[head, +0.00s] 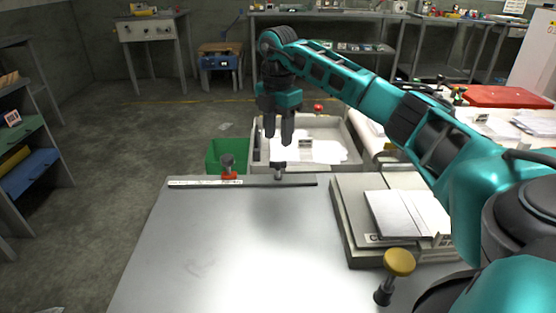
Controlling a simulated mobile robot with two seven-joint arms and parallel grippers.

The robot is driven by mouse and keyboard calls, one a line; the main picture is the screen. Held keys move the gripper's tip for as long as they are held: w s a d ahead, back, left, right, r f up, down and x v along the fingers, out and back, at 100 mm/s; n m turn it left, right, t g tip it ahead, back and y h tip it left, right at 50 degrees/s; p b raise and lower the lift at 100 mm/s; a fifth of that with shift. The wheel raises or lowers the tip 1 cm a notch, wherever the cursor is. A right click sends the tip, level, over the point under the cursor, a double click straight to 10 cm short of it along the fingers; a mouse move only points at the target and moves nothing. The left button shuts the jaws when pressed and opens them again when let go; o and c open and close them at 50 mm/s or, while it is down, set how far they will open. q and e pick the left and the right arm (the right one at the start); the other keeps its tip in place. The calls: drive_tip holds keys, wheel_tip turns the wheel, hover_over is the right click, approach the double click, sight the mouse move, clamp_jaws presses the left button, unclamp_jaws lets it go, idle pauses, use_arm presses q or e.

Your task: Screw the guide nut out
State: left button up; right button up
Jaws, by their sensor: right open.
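A small dark knob on a short metal post (279,170), which looks like the guide nut, stands at the far edge of the grey metal table (215,245), by the guide strip (245,184). My right gripper (279,138) points straight down above this knob, with its two dark fingers apart and empty. A gap shows between the fingertips and the knob. A second dark knob on an orange-red base (228,167) stands to its left on the strip. My left gripper is not in view.
A grey block with white sheets (400,213) sits at the table's right. A yellow-topped knob (398,262) stands at the front right. A pale tray (330,130) and a green bin (215,156) are beyond the far edge. The table's middle and left are bare.

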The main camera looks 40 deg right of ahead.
sight(278, 163)
wheel_tip(278, 163, down, 8)
drive_tip(key=shift+r+b, duration=0.15)
drive_tip(key=shift+b, duration=0.45)
drive_tip(key=shift+c, duration=0.2)
drive_tip(key=c, duration=0.6)
